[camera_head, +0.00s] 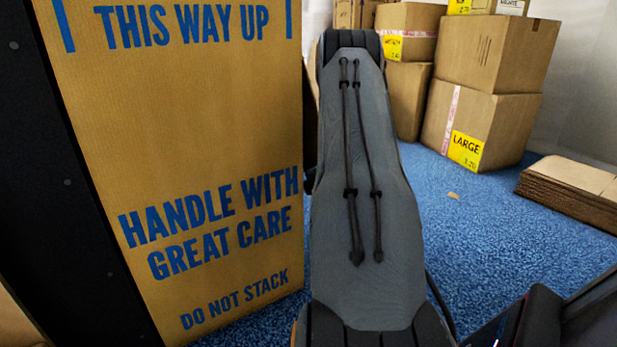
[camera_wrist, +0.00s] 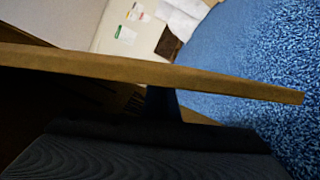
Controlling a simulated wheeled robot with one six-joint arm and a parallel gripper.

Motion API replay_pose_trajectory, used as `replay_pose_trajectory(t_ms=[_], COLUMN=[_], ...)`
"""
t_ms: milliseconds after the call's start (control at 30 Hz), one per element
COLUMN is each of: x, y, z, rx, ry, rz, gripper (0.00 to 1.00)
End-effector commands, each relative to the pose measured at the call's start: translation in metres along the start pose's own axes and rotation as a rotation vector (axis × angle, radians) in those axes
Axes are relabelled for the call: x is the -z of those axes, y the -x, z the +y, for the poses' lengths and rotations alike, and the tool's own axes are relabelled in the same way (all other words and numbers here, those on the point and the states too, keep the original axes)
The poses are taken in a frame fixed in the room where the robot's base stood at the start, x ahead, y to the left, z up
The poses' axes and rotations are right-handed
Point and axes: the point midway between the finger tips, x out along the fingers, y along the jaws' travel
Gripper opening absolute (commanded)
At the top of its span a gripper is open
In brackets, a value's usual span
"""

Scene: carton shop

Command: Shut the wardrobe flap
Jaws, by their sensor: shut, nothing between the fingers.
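The wardrobe carton (camera_head: 180,120) is a tall brown box with blue lettering, close on the left in the head view. Its top is cut off there. In the wrist view a long brown cardboard panel (camera_wrist: 200,80), seen nearly edge-on, crosses the picture and looks like the wardrobe flap. My gripper (camera_wrist: 165,103) is dark and shut with nothing in it, close beside this panel. The panel's edge hides the fingertips, so I cannot tell whether they touch it. My arm hides part of the middle of the head view, and the gripper is not seen there.
Stacked cartons (camera_head: 490,60) stand at the back right. A pile of flat cardboard (camera_head: 575,190) lies on the blue carpet (camera_head: 480,250) at the right. Carpet between them is mostly clear. White papers (camera_wrist: 180,18) show at the top of the wrist view.

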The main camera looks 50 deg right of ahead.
Motion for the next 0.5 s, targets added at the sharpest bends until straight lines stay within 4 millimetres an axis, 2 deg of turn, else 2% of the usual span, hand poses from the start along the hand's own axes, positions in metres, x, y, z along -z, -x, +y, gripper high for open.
replay_pose_trajectory(t_ms=[200, 500], x=[-0.0011, -0.0027], y=[-0.0141, -0.0145], z=[-0.0006, -0.0005], rx=[0.001, 0.001], ry=[0.0, 0.0], rz=[-0.001, -0.003], gripper=[0.0, 0.0])
